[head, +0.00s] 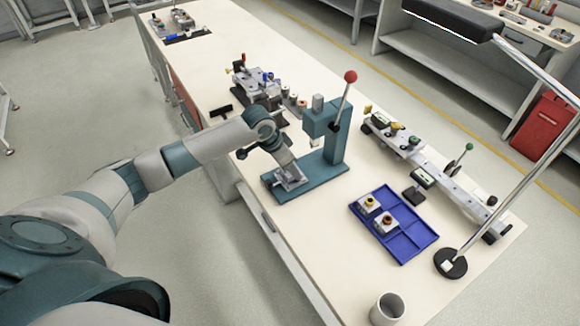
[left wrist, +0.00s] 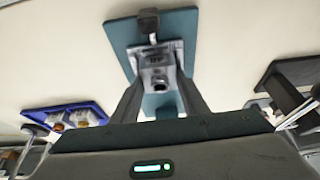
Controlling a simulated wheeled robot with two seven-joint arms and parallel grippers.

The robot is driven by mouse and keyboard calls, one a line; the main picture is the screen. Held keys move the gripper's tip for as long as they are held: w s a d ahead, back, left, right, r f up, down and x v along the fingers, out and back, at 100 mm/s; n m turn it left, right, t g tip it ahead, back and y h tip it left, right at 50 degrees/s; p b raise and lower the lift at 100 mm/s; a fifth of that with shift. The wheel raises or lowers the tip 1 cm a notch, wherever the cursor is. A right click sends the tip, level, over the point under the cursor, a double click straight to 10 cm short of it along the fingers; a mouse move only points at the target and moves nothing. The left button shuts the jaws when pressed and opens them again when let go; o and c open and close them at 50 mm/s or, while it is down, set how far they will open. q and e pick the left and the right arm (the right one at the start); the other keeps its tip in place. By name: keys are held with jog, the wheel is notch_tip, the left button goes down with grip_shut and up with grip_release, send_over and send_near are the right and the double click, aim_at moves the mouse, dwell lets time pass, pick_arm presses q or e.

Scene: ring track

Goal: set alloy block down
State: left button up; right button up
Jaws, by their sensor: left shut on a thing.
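The grey alloy block (left wrist: 156,72), with a dark round hole facing the camera, is between the fingers of my left gripper (left wrist: 157,88) in the left wrist view. The fingers are shut on it. In the head view my left gripper (head: 290,178) points down over the front part of a teal press base (head: 318,173). The block is mostly hidden by the gripper there, and I cannot tell whether it touches the seat under it. The press column (head: 321,120) and its red-knobbed lever (head: 350,77) stand just behind. My right gripper is not in view.
A blue tray (head: 418,238) to the right holds two blocks with amber knobs, (head: 369,203) being one. A long rail fixture (head: 440,175), a lamp base (head: 450,263) and a white mug (head: 387,308) stand farther right. Another fixture (head: 255,85) is behind the press. The near table edge is clear.

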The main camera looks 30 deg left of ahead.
pick_arm(q)
jog(key=shift+s+f, duration=0.3)
jog(key=shift+f, duration=0.25)
jog(key=o, duration=1.2)
jog(key=shift+s+f, duration=0.1)
jog(key=shift+o, duration=0.3)
jog(key=shift+f, duration=0.15)
jog(key=shift+d+r, duration=0.1)
jog(key=shift+r, duration=0.35)
jog(key=w+b+v, duration=0.1)
jog(key=b+v, duration=0.1)
jog(key=v, duration=1)
jog(key=shift+r, duration=0.45)
